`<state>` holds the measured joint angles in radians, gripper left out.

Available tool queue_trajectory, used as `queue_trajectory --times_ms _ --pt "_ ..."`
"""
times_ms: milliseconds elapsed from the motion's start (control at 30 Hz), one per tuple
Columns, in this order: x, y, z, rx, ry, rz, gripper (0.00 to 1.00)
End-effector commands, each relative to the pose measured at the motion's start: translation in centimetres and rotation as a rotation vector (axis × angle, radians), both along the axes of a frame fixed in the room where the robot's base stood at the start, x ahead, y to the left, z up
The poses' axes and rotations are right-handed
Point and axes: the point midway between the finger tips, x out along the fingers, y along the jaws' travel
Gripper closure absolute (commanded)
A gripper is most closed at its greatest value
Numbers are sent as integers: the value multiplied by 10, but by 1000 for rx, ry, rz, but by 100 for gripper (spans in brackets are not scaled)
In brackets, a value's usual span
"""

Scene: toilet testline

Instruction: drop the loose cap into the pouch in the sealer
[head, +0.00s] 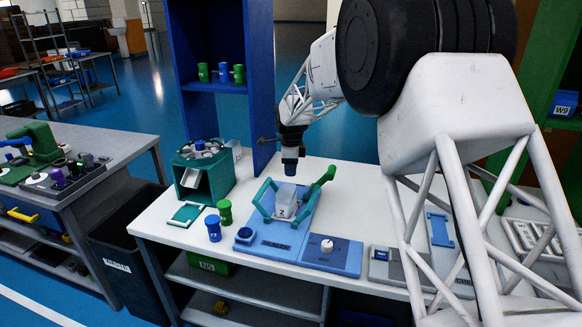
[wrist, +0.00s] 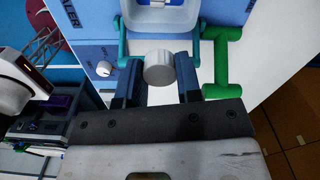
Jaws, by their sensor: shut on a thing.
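My gripper (wrist: 159,88) is shut on a round pale grey cap (wrist: 159,67), held between the two dark blue fingers in the wrist view. In the head view my gripper (head: 290,165) points down over the table, a little above and behind the pouch; the cap cannot be made out there. The pouch (head: 284,211) is a whitish, translucent holder marked 2, standing in the blue sealer (head: 268,243) between its teal arms. In the wrist view the pouch (wrist: 160,20) lies just beyond the cap, apart from it in the picture. Its inside is only partly seen.
A green handle (head: 320,187) rises at the sealer's right; it also shows in the wrist view (wrist: 221,65). A green cup (head: 225,212) and a blue cup (head: 213,229) stand left of the sealer. A teal box (head: 218,181) stands behind them.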

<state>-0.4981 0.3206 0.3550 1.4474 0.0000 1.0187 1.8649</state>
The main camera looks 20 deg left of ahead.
Motion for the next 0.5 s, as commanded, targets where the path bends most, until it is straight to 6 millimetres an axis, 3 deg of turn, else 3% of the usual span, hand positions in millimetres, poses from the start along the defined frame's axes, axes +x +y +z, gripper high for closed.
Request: queue_trajectory --times_ms 500 --pt "0 0 -42 0 1 0 89"
